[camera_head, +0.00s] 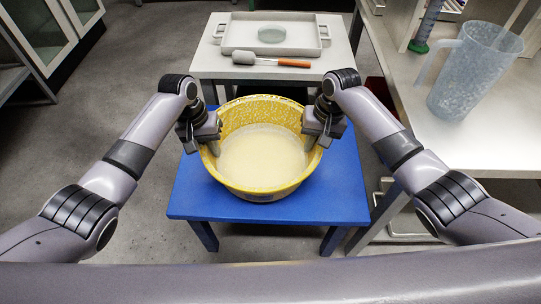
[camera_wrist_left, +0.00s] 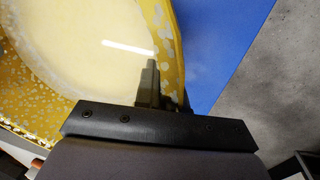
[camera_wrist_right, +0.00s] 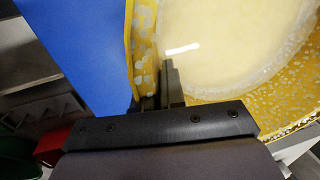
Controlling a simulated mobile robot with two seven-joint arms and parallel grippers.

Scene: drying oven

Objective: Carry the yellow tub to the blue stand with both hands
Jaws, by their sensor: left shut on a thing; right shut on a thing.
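The yellow tub (camera_head: 258,191), speckled with white and holding a pale cream-coloured content, is over the blue stand (camera_head: 330,195). It looks level. I cannot tell whether its base touches the stand's top. My left gripper (camera_head: 213,146) is shut on the tub's left wall, and my right gripper (camera_head: 312,142) is shut on its right wall. In the left wrist view the tub's wall (camera_wrist_left: 168,50) runs between the fingers. In the right wrist view the wall (camera_wrist_right: 143,45) is likewise between the fingers. The tub hides the middle of the stand's top.
Behind the stand, a white table (camera_head: 203,62) holds a grey tray (camera_head: 237,40) with a round glass dish (camera_head: 272,34) and an orange-handled tool (camera_head: 293,63). A bench (camera_head: 490,140) at the right bears a clear jug (camera_head: 470,75). Grey floor is open at the left.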

